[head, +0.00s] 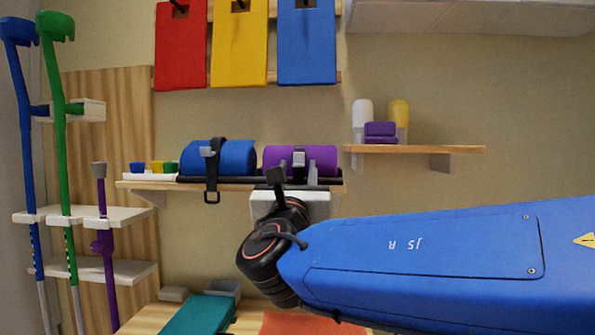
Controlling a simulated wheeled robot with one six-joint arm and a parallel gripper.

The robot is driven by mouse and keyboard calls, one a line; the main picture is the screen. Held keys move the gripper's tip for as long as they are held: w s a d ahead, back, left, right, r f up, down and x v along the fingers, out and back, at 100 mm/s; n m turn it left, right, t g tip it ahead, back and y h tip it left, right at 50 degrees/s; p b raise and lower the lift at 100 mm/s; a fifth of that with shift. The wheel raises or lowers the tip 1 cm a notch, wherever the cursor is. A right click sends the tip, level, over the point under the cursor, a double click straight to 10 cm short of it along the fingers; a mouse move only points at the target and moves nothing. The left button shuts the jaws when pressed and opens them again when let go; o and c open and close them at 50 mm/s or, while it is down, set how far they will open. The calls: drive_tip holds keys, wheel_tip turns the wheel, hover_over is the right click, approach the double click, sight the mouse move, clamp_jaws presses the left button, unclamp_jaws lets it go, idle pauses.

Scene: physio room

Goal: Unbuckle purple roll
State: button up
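The purple roll (328,157) lies on the wall shelf (160,186), to the right of a blue roll. A grey buckle (299,158) shows on the front of the purple roll. My gripper (296,176) is in front of the purple roll, just below and close to the buckle. Dark and grey parts overlap there, so I cannot tell finger from strap, or whether anything is held. The lower front of the purple roll is partly hidden.
The blue roll (236,157) has a black strap with a grey buckle and a hanging loop. Small coloured cups (156,167) stand at the shelf's left. A higher shelf (420,149) at right holds bottles and a purple block (381,132). Crutches (62,150) stand at left.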

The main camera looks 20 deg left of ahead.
sight(298, 164)
drive_tip(key=shift+w, duration=0.15)
drive_tip(key=shift+c, duration=0.3)
clamp_jaws()
drive_tip(key=shift+r, duration=0.1)
drive_tip(key=shift+s+d+r+g+h, duration=0.1)
drive_tip(key=shift+s+r+g+h, duration=0.2)
drive_tip(key=shift+g, duration=0.6)
drive_tip(key=shift+s+r+g+h, duration=0.1)
drive_tip(key=shift+s+r+g, duration=0.2)
drive_tip(key=shift+g, duration=0.6)
drive_tip(key=r+g, duration=0.1)
drive_tip(key=g, duration=0.1)
drive_tip(key=g+h, duration=0.1)
drive_tip(key=g, duration=0.1)
drive_tip(key=shift+s+r, duration=0.15)
drive_tip(key=shift+r, duration=0.2)
drive_tip(key=g, duration=0.1)
drive_tip(key=r+g, duration=0.1)
drive_tip(key=g+h, duration=0.1)
drive_tip(key=g, duration=0.1)
drive_tip(key=shift+r, duration=0.25)
drive_tip(key=shift+w+r+g+h, duration=0.2)
drive_tip(key=shift+r+g+h, duration=0.1)
drive_tip(key=shift+g, duration=0.6)
drive_tip(key=shift+w+r+g+h, duration=0.2)
drive_tip(key=shift+r+g, duration=0.1)
drive_tip(key=shift+g, duration=0.6)
drive_tip(key=shift+r, duration=0.1)
